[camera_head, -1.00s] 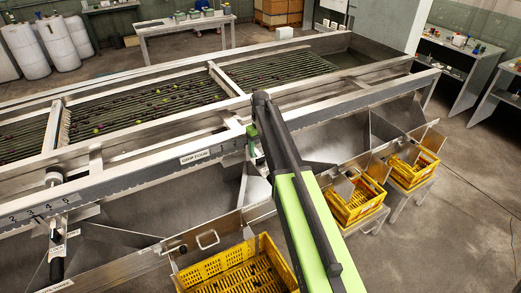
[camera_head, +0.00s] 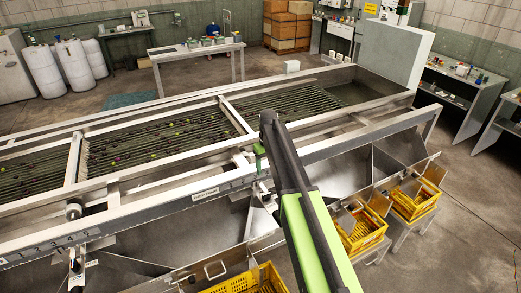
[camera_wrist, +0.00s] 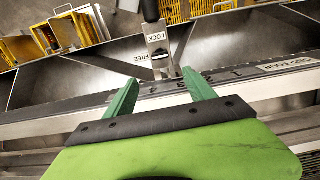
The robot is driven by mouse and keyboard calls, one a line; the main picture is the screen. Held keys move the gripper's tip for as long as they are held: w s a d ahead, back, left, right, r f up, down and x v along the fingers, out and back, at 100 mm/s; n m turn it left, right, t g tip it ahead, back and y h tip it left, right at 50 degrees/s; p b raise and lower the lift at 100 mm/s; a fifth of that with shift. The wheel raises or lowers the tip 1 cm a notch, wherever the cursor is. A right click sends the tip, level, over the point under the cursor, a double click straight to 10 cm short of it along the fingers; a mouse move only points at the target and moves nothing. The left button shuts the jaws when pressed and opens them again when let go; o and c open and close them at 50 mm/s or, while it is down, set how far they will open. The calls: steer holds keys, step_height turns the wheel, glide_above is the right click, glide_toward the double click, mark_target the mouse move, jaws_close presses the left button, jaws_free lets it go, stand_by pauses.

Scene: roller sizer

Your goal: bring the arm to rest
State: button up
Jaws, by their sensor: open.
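My gripper shows in the wrist view (camera_wrist: 160,92) with its two green fingers spread apart and nothing between them. It is over the steel front rail of the roller sizer (camera_wrist: 240,88). A lever with a black handle and a plate marked LOCK and FREE (camera_wrist: 157,42) stands just beyond the fingertips, apart from them as far as I can tell. In the head view my green and black arm reaches forward over the sizer's front rail (camera_head: 150,210), and its far end hides most of the gripper.
Yellow crates (camera_head: 362,228) stand under the steel chutes at the front right. Dark and green fruit lies on the rollers (camera_head: 160,140). Another lever (camera_head: 75,240) is at the left of the rail. A table (camera_head: 195,55) and white barrels (camera_head: 75,65) stand behind.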

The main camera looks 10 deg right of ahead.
steer(key=s+f+m+b, duration=0.2)
steer(key=s+f+b, duration=0.2)
steer(key=s, duration=1)
steer(key=s+f+m+b, duration=0.1)
steer(key=s+f+b, duration=0.3)
steer(key=s, duration=1)
steer(key=shift+f+m, duration=0.4)
steer(key=shift+f, duration=0.05)
